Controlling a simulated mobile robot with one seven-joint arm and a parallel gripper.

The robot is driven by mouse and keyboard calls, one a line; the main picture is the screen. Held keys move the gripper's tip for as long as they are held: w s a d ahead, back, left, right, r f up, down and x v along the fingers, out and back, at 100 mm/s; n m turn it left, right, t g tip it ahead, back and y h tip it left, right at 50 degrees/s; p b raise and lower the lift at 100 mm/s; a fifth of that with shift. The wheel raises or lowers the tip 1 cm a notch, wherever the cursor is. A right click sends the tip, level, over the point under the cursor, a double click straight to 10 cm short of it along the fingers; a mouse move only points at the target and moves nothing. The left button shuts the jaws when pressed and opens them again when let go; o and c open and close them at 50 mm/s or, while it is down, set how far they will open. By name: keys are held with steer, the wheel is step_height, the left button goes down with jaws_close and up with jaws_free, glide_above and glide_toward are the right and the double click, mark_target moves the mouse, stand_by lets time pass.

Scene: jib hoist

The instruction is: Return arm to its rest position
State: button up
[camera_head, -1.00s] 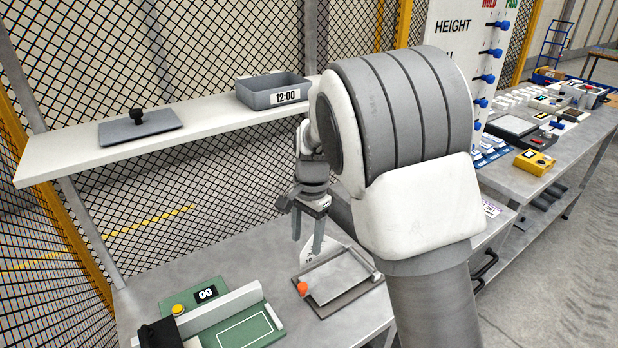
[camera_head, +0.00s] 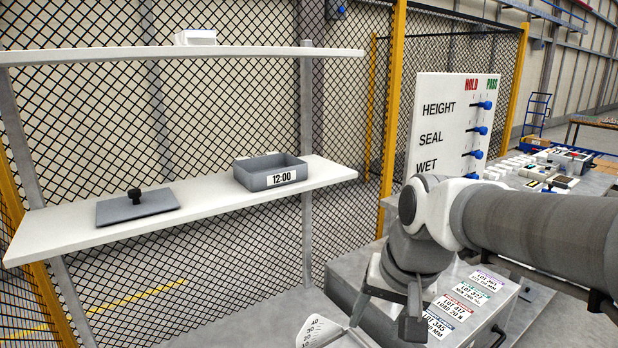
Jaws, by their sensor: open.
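My gripper (camera_head: 385,325) is at the bottom centre-right of the head view, pointing down. Its two fingers are spread apart with nothing seen between them, though the tips run close to the lower edge of the picture. My arm reaches in from the right edge, lying nearly level. The gripper is in front of a grey box-like unit (camera_head: 350,283) with several lot labels on top. A white dial plate marked with numbers (camera_head: 318,330) is just left of the gripper.
A white shelf (camera_head: 60,232) at the left carries a grey lid with a black knob (camera_head: 137,207) and a grey bin marked 12:00 (camera_head: 270,172). A HOLD/PASS board (camera_head: 450,125) with blue knobs stands behind the arm. Yellow-posted mesh fencing (camera_head: 391,110) encloses the back.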

steer(key=s+d+n+t+h, duration=0.1)
steer(key=s+d+n+t, duration=0.1)
steer(key=s, duration=0.7)
steer(key=shift+s+d+r+n, duration=0.25)
steer(key=shift+d+n, duration=0.25)
steer(key=shift+d, duration=0.5)
